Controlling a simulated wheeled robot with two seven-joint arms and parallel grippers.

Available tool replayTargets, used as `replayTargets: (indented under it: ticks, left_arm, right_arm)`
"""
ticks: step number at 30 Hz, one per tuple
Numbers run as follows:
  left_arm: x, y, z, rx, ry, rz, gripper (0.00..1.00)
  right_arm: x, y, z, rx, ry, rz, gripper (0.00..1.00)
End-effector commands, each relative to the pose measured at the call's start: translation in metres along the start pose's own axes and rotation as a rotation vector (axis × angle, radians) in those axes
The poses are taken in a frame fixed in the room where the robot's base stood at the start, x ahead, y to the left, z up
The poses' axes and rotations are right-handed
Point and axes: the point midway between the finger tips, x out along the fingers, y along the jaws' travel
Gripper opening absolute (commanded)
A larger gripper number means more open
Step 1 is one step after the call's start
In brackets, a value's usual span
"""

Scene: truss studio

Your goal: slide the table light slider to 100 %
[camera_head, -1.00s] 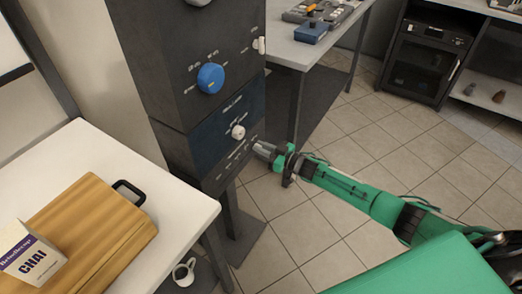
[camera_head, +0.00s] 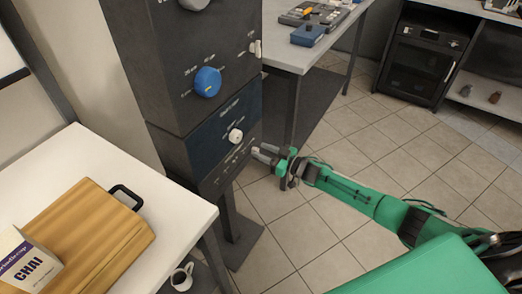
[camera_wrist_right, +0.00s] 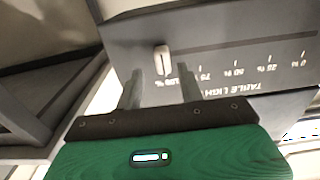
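The table light slider has a pale upright knob (camera_wrist_right: 163,58) in the right wrist view, on a dark panel with an upside-down "TABLE LIGHT" label. Its scale runs from 0 % at the right to 100 % at the left. The knob stands at the 100 % end. My right gripper (camera_wrist_right: 160,88) is open and empty; its two fingers point at the panel, one to each side of the knob's line, with the knob just beyond the tips. In the head view the right gripper (camera_head: 262,154) is beside the column's lower edge, where the knob is hard to make out. My left gripper is not in view.
The dark column (camera_head: 165,60) carries a blue dial (camera_head: 207,82) and a white knob (camera_head: 235,135). A white table (camera_head: 185,215) with a wooden board (camera_head: 85,240) and chai box (camera_head: 27,262) is at left. A grey table (camera_head: 290,52) stands behind. The tiled floor at right is clear.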

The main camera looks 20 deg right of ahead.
Motion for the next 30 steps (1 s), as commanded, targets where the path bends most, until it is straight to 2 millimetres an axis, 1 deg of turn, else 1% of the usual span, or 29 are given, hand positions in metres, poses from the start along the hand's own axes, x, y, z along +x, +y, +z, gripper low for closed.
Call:
replayTargets:
  ticks: [1, 9, 12, 15, 18, 21, 30]
  left_arm:
    - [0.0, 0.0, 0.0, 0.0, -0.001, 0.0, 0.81]
    - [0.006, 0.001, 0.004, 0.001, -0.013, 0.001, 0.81]
    - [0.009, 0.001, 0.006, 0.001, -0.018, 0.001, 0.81]
    - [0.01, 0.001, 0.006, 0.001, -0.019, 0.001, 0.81]
    - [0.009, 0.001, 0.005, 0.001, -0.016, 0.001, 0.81]
    - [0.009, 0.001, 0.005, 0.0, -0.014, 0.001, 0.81]
    - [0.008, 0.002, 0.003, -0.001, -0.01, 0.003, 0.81]
  right_arm:
    - [-0.011, 0.0, 0.001, 0.0, -0.004, 0.0, 0.38]
    - [-0.071, 0.0, 0.001, -0.001, -0.004, 0.0, 0.38]
    - [-0.089, 0.001, 0.001, 0.0, -0.004, 0.001, 0.38]
    - [-0.104, 0.001, 0.001, 0.001, -0.002, 0.001, 0.38]
    - [-0.114, 0.001, 0.001, -0.001, -0.003, 0.002, 0.38]
    - [-0.12, 0.001, 0.001, -0.001, -0.002, 0.002, 0.38]
    - [-0.122, 0.001, 0.0, -0.001, 0.0, 0.002, 0.38]
